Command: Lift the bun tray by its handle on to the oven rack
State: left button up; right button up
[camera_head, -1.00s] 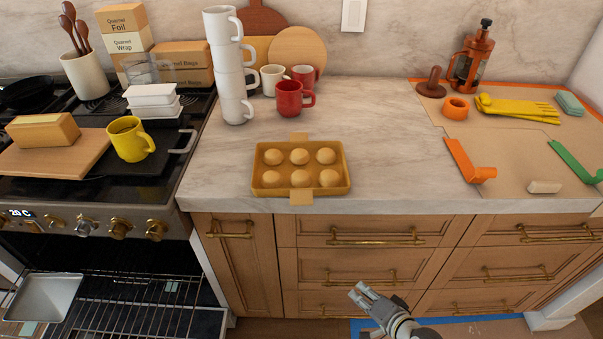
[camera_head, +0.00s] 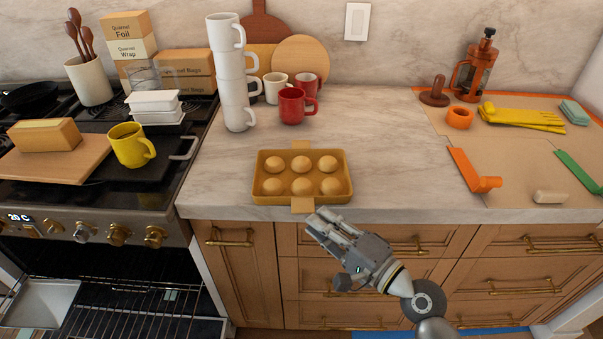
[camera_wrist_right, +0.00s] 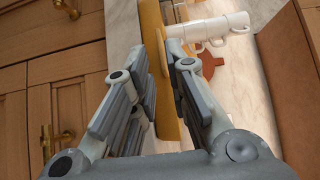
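The golden bun tray (camera_head: 270,199) sits flat on the marble counter near its front edge and holds several round buns. One flat handle tab (camera_head: 302,205) points to the front edge, the other to the back. My right gripper (camera_head: 317,217) is just in front of the front tab. In the right wrist view its fingers (camera_wrist_right: 166,62) are apart, with the tray's tan edge (camera_wrist_right: 152,22) beyond and between them; I cannot tell whether they touch the tab. The wire oven rack (camera_head: 120,318) is low at the left in the open oven. My left gripper is out of view.
A tall stack of white mugs (camera_head: 236,90) and a red mug (camera_head: 292,106) stand behind the tray. A metal pan (camera_head: 40,303) lies at the rack's left. A yellow mug (camera_head: 130,146) is on the stove. Counter right of the tray is clear up to an orange bracket (camera_head: 468,168).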

aim_at(308, 213)
jog(key=p+x, duration=0.1)
jog(key=x, duration=0.4)
jog(key=shift+a+r, duration=0.1)
jog(key=shift+a, duration=0.05)
grip_shut()
jog(key=shift+r, duration=0.1)
